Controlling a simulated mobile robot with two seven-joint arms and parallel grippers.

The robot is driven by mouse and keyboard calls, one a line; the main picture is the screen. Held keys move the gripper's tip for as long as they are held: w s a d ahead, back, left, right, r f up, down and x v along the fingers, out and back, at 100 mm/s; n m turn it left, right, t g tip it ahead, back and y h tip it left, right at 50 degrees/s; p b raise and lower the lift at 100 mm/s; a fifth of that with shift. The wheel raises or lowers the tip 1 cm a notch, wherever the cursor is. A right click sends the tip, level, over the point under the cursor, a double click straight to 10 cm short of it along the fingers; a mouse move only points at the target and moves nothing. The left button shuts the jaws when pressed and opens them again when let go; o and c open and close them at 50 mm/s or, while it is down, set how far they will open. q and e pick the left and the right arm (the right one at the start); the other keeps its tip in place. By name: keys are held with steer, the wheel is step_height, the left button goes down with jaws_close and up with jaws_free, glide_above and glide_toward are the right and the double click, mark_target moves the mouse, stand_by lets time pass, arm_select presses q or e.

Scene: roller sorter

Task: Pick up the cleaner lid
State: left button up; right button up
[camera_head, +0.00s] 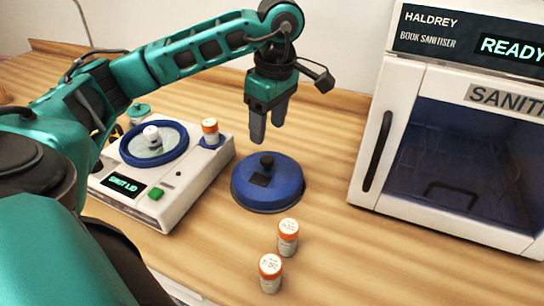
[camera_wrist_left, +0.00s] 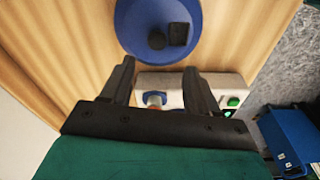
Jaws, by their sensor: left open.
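The cleaner lid (camera_head: 268,190) is a round blue disc with a black knob and a dark rectangular patch on top. It lies flat on the wooden table, right of the white machine. My left gripper (camera_head: 266,138) is open and empty, above and just behind the lid, with its fingers pointing down. In the left wrist view the lid (camera_wrist_left: 158,28) shows at the top, beyond the open fingertips (camera_wrist_left: 160,72), which do not touch it. My right gripper is not in view.
The white cleaner machine (camera_head: 175,205) has a blue-ringed bowl (camera_head: 178,157), a green button and a screen seeming to read "SHUT LID". Two more bottles (camera_head: 288,238) (camera_head: 270,272) stand in front of the lid. A sanitiser cabinet (camera_head: 455,150) stands right.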

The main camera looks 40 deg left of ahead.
mark_target(268, 159)
arm_select(q)
steer(key=f, duration=0.4)
steer(key=shift+a, duration=0.2)
steer(key=f, duration=0.5)
steer(key=shift+w+a+f, duration=0.1)
steer(key=shift+w+f, duration=0.15)
steer(key=shift+f, duration=0.05)
jaws_close()
steer(key=shift+r, duration=0.1)
